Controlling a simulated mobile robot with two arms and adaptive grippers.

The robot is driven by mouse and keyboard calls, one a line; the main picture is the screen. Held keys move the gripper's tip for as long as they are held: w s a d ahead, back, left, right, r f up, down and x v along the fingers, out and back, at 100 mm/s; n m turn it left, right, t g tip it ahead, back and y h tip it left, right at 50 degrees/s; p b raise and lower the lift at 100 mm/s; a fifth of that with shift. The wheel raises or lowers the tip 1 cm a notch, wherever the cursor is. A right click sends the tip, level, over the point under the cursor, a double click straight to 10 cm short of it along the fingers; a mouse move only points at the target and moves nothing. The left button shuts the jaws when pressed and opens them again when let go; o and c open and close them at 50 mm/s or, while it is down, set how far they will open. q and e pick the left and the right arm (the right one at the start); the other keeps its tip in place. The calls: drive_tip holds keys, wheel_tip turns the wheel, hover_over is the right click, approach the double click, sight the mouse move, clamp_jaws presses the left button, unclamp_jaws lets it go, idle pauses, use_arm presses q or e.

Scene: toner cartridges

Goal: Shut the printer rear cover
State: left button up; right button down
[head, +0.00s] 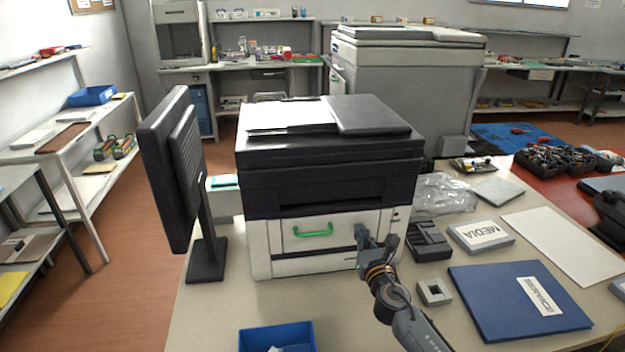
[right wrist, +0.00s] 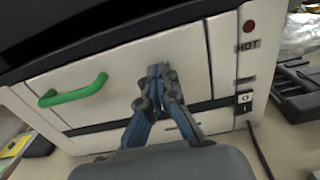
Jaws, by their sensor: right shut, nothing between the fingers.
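The printer (head: 330,190) stands on the table, black on top and white below. Its white rear cover (head: 330,236) bears a green handle (head: 313,231) and looks flush with the body. In the right wrist view, the cover (right wrist: 125,85) with its green handle (right wrist: 75,92) fills the middle, with a red dot and "HOT" label at its right. My right gripper (head: 364,236) is shut and empty, in front of the cover's right part; in the right wrist view its fingertips (right wrist: 158,72) are at or close to the panel. I cannot tell if they touch. My left gripper is not in view.
A monitor (head: 170,170) stands left of the printer. A blue bin (head: 277,335) is at the table's front edge. A black device (head: 428,240), a "MEDIA" box (head: 481,236) and a blue binder (head: 520,300) lie to the right. Bare table lies in front of the printer.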

drive_tip(key=s+d+p, duration=0.1)
drive_tip(key=s+p, duration=0.1)
drive_tip(key=s, duration=0.5)
drive_tip(key=shift+s+d+p, duration=0.25)
drive_tip(key=shift+d+p, duration=0.05)
drive_tip(key=shift+p, duration=0.1)
